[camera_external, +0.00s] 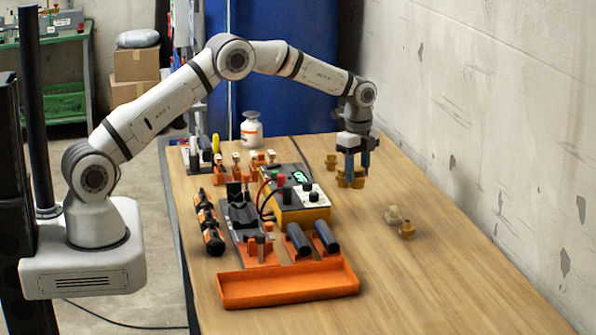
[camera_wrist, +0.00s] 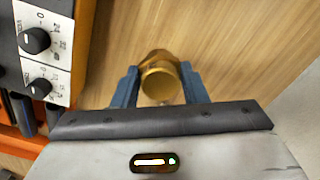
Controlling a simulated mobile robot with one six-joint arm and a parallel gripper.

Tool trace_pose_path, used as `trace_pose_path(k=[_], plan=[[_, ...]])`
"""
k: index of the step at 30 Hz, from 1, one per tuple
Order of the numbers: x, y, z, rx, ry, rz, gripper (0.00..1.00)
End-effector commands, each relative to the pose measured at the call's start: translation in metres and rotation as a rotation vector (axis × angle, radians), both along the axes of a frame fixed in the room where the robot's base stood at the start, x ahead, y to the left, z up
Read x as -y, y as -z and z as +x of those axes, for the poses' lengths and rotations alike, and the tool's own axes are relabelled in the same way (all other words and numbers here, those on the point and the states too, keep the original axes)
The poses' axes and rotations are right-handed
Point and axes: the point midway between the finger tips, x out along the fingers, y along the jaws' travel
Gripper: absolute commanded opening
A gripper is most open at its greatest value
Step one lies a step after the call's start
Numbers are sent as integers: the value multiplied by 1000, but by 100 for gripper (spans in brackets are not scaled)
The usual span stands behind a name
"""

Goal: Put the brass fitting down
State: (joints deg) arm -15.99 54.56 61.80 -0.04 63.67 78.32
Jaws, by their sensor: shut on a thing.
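My gripper (camera_external: 357,172) points down over the right half of the wooden table and is shut on a brass fitting (camera_external: 350,182). In the wrist view the brass fitting (camera_wrist: 160,80) sits between the two blue fingers of my gripper (camera_wrist: 160,84), with its round end facing the camera. The fitting is low, close to the tabletop; I cannot tell whether it touches the wood. Another small brass piece (camera_external: 331,162) stands just behind and to the left of it.
A yellow meter box (camera_external: 300,213) with knobs stands left of my gripper; it also shows in the wrist view (camera_wrist: 60,62). An orange tray (camera_external: 288,285) lies at the front. Two small fittings, one pale (camera_external: 393,215) and one brass (camera_external: 407,230), stand front right. The table's right front is clear.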

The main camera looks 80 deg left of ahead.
Motion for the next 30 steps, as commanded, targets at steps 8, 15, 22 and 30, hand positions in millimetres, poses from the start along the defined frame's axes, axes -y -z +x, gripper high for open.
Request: trace_pose_path(k=[8, 15, 22, 30], plan=[[0, 25, 0, -1, -1, 0, 14], [0, 46, 1, 2, -1, 1, 14], [0, 49, 0, 2, -1, 1, 14], [0, 49, 0, 2, -1, 1, 57]])
